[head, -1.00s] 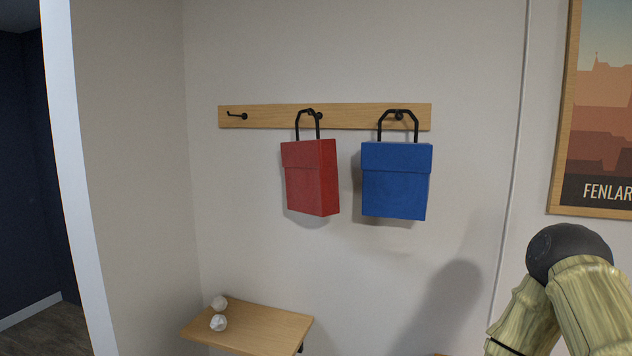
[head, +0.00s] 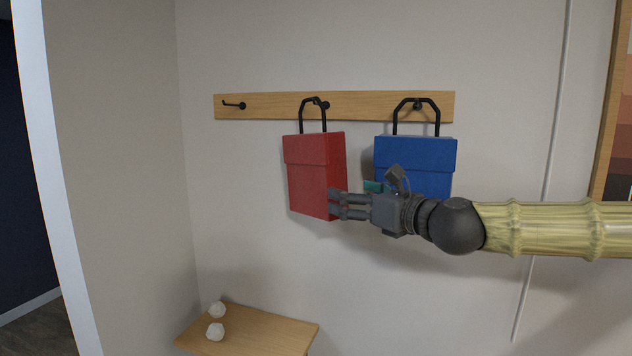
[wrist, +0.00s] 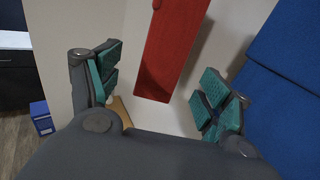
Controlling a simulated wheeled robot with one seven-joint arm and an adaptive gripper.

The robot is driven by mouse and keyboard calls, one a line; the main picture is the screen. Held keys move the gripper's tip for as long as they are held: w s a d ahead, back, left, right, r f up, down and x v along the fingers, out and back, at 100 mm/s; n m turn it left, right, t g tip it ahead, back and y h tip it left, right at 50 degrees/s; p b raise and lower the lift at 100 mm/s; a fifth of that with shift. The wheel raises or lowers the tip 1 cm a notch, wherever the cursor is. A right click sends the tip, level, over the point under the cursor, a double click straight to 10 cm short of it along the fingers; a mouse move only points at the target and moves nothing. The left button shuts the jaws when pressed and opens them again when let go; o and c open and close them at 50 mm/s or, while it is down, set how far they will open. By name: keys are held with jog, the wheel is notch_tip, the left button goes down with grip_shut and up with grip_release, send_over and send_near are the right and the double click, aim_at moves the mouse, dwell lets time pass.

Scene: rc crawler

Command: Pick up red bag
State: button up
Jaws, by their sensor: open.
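The red bag (head: 313,178) hangs by its black handle from the middle hook of the wooden wall rail (head: 275,107). My gripper (head: 333,204) is at the bag's lower right side in the head view, in front of the blue bag. In the wrist view the fingers (wrist: 153,88) are open, with teal pads. The red bag also shows there (wrist: 170,50), ahead and between the two fingers, its lower end toward me. I cannot tell whether a finger touches it.
The blue bag (head: 415,153) hangs from the right hook, close to my gripper, and fills the right of the wrist view (wrist: 285,100). The left hook (head: 234,105) is empty. A wooden shelf (head: 262,330) below holds two white lumps (head: 216,321).

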aim_at(341, 183)
jog(key=shift+d+r, duration=0.25)
jog(key=shift+r, duration=0.6)
jog(key=shift+w+r+m, duration=0.15)
jog(key=shift+w+m, duration=0.1)
jog(key=shift+m, duration=0.05)
jog(key=p+x, duration=0.2)
jog(key=x, duration=0.2)
jog(key=shift+w+a, duration=0.25)
jog(key=shift+w, duration=0.1)
jog(key=shift+w+a+p, duration=0.45)
jog(key=shift+a+p, duration=0.1)
jog(key=shift+a, duration=0.05)
jog(key=w+a+p, duration=0.1)
jog(key=w+a+f+p, duration=0.1)
jog(key=w, duration=0.1)
jog(key=shift+a, duration=0.35)
jog(key=shift+c, duration=0.2)
jog(key=c, duration=1.3)
